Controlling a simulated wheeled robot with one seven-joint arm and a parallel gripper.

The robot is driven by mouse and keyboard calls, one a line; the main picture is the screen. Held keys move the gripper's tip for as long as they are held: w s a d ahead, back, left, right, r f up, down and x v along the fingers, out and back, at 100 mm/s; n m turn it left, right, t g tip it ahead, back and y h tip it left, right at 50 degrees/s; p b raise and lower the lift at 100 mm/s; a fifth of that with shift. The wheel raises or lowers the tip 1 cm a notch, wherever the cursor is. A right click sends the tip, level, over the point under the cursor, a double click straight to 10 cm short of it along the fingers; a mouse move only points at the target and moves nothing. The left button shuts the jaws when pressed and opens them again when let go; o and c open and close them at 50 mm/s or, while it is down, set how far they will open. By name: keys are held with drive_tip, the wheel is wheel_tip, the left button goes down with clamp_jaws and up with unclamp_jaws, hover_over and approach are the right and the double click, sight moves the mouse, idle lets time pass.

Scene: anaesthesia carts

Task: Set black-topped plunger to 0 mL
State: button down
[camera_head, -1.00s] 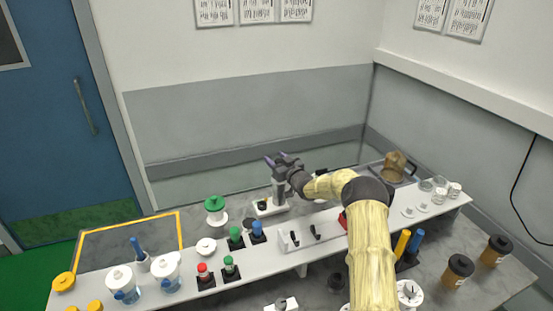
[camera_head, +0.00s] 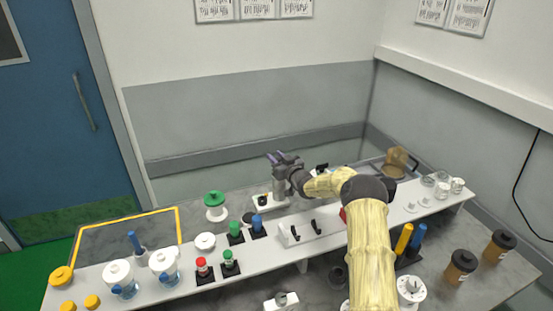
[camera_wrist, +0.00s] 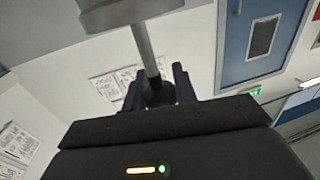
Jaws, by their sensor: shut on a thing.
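A grey plunger rod (camera_wrist: 146,48) runs from this top to a flat grey plate (camera_wrist: 130,12) at the picture's upper edge. The syringe barrel and its scale cannot be made out, so the plunger's reading cannot be told.
A green-capped spool (camera_head: 215,199) stands left of the base. A white stand with black hooks (camera_head: 297,236) is close to my arm. A brown container (camera_head: 397,162) stands at right.

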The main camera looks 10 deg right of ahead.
drive_tip(key=shift+f+b, duration=2)
drive_tip(key=shift+f, duration=0.45)
drive_tip(key=c, duration=1.1)
unclamp_jaws()
drive_tip(key=shift+r, duration=0.2)
wheel_tip(320, 180, up, 10)
drive_tip(key=b, duration=0.1)
drive_tip(key=shift+f+b, duration=0.15)
drive_tip(key=shift+b, duration=0.15)
drive_tip(key=shift+a, duration=0.1)
